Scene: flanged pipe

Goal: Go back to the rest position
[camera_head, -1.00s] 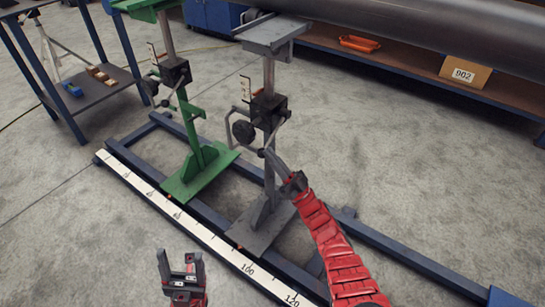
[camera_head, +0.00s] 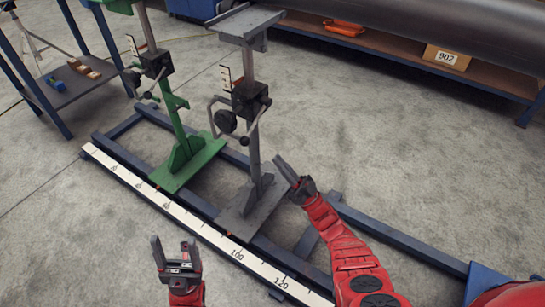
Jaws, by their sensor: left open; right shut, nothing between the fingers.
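My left gripper (camera_head: 176,258) is at the bottom, left of centre. It is open and empty, in front of the ruler rail. My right gripper (camera_head: 285,168) is right of the grey stand (camera_head: 250,130), its fingers together and apart from the stand's post. Its red arm comes in from the bottom right. The grey stand is upright on the floor frame, with a black clamp block, a knob and a bent handle. A green stand (camera_head: 180,130) stands upright to its left, with its top cut off by the picture edge.
A blue floor frame (camera_head: 390,235) with a white ruler rail (camera_head: 215,236) lies under the stands. A large grey pipe (camera_head: 430,35) and a shelf with an orange tray (camera_head: 344,28) and a box marked 902 (camera_head: 447,57) are at the back right. A blue-legged table (camera_head: 70,90) is at left.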

